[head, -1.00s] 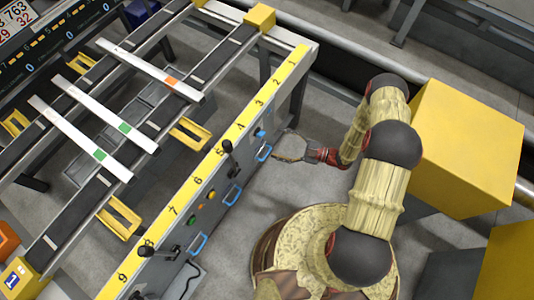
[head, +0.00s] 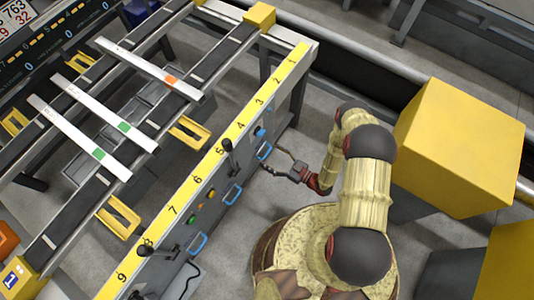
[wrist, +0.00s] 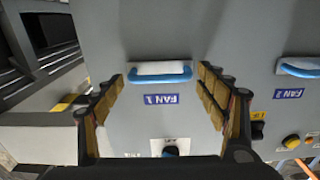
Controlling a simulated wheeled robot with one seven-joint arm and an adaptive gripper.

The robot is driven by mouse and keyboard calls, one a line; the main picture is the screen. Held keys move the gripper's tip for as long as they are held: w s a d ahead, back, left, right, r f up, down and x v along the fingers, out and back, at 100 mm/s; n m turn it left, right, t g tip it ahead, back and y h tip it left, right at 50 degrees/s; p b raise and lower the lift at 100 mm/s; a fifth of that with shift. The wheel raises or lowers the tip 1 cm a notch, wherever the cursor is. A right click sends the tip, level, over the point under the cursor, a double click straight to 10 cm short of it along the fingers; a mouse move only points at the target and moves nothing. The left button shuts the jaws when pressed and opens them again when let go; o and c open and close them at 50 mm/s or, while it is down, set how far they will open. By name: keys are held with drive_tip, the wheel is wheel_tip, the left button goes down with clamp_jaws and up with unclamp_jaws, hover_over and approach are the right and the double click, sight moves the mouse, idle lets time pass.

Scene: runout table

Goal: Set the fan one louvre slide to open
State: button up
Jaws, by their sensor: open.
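The fan one slide is a blue handle (wrist: 160,74) on a pale plate, above an upside-down "FAN 1" label (wrist: 161,99) in the wrist view. In the head view I take it to be the uppermost blue handle (head: 264,151) on the grey side panel. My gripper (wrist: 160,82) is open, with one finger left and one right of the handle. No contact shows. In the head view my gripper (head: 272,160) is beside the panel near that handle. Whether the slide stands open or shut cannot be told.
A dark knob (wrist: 170,151) is below fan one. A black lever (head: 229,147) rises from the panel edge. A yellow block (head: 460,135) stands behind my arm.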

drive_tip(key=shift+x, duration=1.1)
drive_tip(key=shift+c, duration=0.6)
drive_tip(key=c, duration=1.1)
drive_tip(key=shift+c, duration=0.6)
